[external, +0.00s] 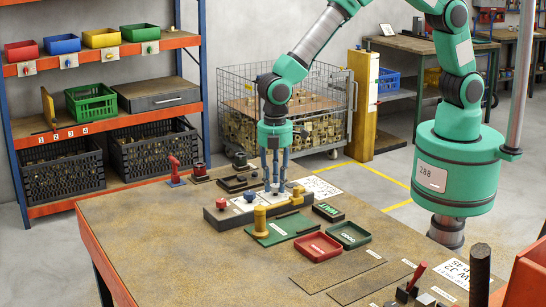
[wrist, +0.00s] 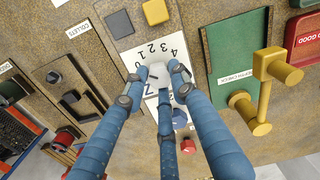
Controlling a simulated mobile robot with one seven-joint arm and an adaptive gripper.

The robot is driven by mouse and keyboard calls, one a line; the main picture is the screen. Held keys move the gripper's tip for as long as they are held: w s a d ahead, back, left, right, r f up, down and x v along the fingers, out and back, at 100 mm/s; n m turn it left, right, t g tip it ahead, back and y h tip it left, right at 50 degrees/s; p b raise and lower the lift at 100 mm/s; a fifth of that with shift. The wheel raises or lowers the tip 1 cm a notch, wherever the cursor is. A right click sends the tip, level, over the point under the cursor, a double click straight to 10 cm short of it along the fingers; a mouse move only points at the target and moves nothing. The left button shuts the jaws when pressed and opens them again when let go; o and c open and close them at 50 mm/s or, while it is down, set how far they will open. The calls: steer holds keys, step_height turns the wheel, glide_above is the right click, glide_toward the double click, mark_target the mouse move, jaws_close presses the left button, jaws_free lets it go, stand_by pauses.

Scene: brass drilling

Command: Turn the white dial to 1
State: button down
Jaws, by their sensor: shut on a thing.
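The white dial (wrist: 158,74) sits on a white card (wrist: 176,52) printed with the numbers 0 to 4, on a grey control panel (external: 229,216). My gripper (wrist: 163,76) has three blue fingers closed around the dial, with fingertips at its sides. In the external view my gripper (external: 275,188) points straight down over the panel. The fingers partly cover the dial, and I cannot tell which number it points to.
A blue knob (wrist: 179,118) and a red knob (wrist: 187,146) are on the same panel. A green board (external: 279,229) with a brass piece (external: 260,221) stands close in front. Red (external: 319,247) and green (external: 349,235) trays lie to the right. The table's left front is clear.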

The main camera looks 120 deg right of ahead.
mark_target(274, 186)
steer(key=shift+w+r+m+p, duration=0.15)
steer(key=shift+m+p, duration=0.15)
steer(key=shift+m, duration=0.8)
steer(key=shift+w+r+m+p, duration=0.15)
steer(key=shift+m+p, duration=0.1)
steer(key=shift+m, duration=0.85)
steer(key=shift+w, duration=0.1)
steer(key=c, duration=1.4)
jaws_free()
steer(key=shift+a+f, duration=0.1)
steer(key=shift+c, duration=0.2)
steer(key=shift+f, duration=0.1)
steer(key=shift+s, duration=0.2)
step_height(274, 186, up, 12)
